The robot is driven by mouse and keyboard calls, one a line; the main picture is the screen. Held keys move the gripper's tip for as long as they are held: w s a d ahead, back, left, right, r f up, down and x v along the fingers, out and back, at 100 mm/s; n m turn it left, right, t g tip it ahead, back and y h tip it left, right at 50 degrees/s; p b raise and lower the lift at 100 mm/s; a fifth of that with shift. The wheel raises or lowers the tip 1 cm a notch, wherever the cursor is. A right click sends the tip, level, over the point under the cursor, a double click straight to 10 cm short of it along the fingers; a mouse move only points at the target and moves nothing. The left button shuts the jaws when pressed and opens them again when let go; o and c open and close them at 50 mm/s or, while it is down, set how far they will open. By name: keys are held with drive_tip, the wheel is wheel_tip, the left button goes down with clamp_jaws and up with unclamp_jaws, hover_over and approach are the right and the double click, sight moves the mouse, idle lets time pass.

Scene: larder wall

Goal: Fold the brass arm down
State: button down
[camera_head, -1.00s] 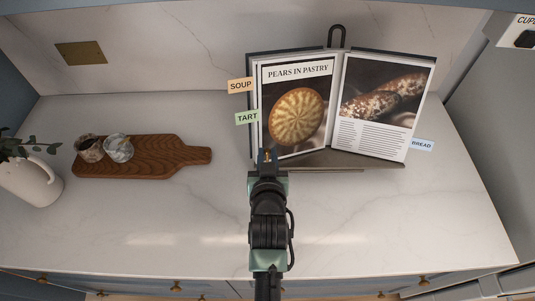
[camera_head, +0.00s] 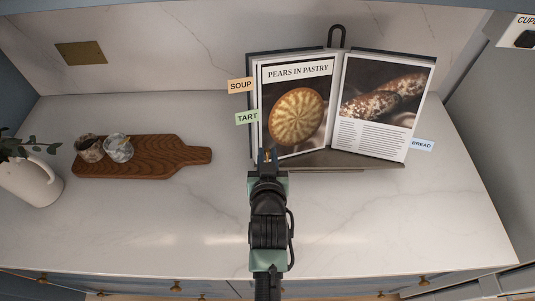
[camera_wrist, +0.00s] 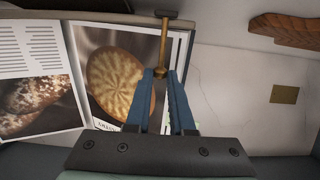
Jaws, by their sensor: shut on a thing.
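The brass arm (camera_wrist: 163,45) is a slim rod with a small ball at its end, in the wrist view. It runs from a dark crosspiece at the ledge of the book stand (camera_head: 345,160) to my gripper (camera_wrist: 161,74). My blue fingers are shut on its ball end. In the head view my gripper (camera_head: 267,156) is at the lower left corner of the open cookbook (camera_head: 296,110), in front of the page, and mostly hides the brass arm. The cookbook leans on the stand, open at "Pears in Pastry".
A wooden board (camera_head: 160,158) with two small cups (camera_head: 104,149) lies to the left, with a white jug (camera_head: 35,180) beyond it. Soup (camera_head: 240,86), Tart (camera_head: 247,118) and Bread (camera_head: 421,145) tabs stick out of the book. The counter in front is clear.

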drive_tip(key=s+t+b, duration=0.1)
drive_tip(key=t+b, duration=0.1)
drive_tip(key=b, duration=0.3)
drive_tip(key=s+t+b, duration=0.2)
drive_tip(key=b, duration=0.4)
drive_tip(key=shift+f, duration=0.35)
drive_tip(key=shift+w, duration=0.1)
drive_tip(key=c, duration=0.8)
unclamp_jaws()
drive_tip(key=s+b, duration=0.2)
drive_tip(key=s, duration=1.1)
